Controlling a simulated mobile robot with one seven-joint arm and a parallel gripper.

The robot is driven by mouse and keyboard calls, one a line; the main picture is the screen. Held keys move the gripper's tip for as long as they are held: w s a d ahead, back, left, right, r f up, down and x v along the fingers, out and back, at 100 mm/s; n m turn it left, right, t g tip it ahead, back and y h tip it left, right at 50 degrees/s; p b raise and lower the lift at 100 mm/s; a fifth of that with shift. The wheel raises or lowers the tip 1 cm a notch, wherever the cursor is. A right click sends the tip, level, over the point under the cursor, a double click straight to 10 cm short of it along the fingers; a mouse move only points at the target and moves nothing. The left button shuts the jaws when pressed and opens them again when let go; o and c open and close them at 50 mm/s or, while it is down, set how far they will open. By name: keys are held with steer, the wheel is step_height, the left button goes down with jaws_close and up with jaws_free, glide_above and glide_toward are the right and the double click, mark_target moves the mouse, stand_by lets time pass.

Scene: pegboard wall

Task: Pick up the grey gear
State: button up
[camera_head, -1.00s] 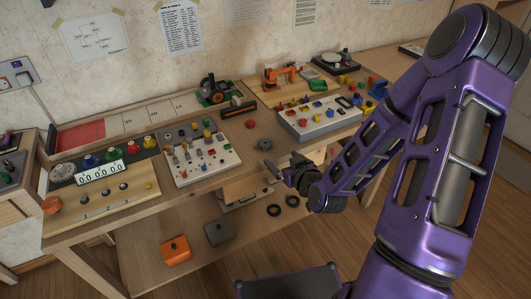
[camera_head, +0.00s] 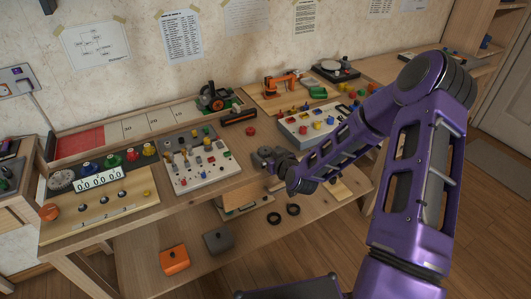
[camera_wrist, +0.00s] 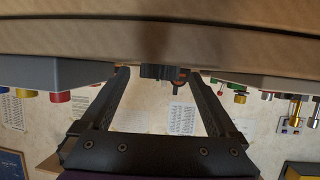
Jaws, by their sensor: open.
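The grey gear (camera_wrist: 160,71) lies on the workbench top near its front edge. In the wrist view, which is upside down, its dark toothed side shows between the tips of my gripper (camera_wrist: 159,74). The fingers are wide apart, with a gap on each side of the gear. In the head view my gripper (camera_head: 270,161) is at the bench's front edge, right at the gear (camera_head: 264,151), and partly hides it. I cannot tell how far the fingers reach around it.
A white board with coloured pegs (camera_head: 185,179) lies left of the gear. A grey box with coloured knobs (camera_head: 300,138) stands to the right. A red knob (camera_head: 250,130) is behind. The lower shelf holds an orange block (camera_head: 174,261), a grey block (camera_head: 217,240) and two black rings (camera_head: 274,218).

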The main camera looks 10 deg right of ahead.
steer(key=c, duration=1.4)
